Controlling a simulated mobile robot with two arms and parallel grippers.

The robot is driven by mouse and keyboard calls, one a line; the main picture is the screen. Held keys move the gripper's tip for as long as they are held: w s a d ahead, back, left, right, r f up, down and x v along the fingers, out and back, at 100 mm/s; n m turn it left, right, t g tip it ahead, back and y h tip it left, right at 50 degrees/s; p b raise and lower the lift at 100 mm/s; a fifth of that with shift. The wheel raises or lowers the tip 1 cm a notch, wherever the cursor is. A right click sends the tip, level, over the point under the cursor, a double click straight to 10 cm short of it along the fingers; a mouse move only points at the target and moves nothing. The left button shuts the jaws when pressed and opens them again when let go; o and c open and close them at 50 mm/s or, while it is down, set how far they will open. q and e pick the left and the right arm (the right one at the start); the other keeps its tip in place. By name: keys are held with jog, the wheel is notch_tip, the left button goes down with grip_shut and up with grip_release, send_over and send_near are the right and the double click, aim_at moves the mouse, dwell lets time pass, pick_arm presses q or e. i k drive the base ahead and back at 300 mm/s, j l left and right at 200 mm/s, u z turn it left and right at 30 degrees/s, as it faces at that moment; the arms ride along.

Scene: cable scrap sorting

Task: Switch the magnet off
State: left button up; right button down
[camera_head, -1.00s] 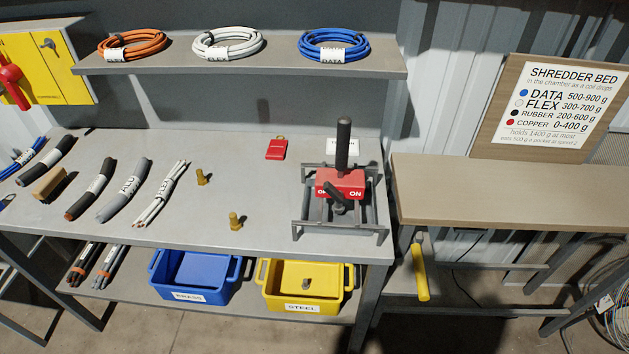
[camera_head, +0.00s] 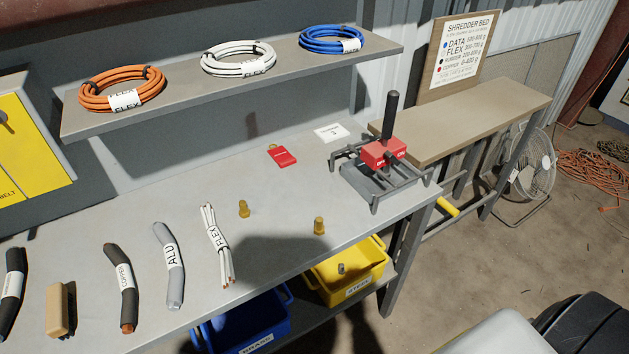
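The magnet is a red block (camera_head: 383,152) with a tall black upright handle (camera_head: 390,115). It sits in a dark metal frame (camera_head: 374,211) at the right end of the grey bench. A small dark lever lies on the red block's front side; its labels are too small to read now, so I cannot tell its setting. Neither of my grippers shows in the head view, and nothing is seen touching the magnet.
Several cable pieces (camera_head: 168,265) lie at the left. Blue (camera_head: 240,325) and yellow (camera_head: 345,270) bins are below. Coils (camera_head: 238,58) rest on the shelf.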

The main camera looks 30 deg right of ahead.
aim_at(393, 159)
jog(key=j, duration=1.35)
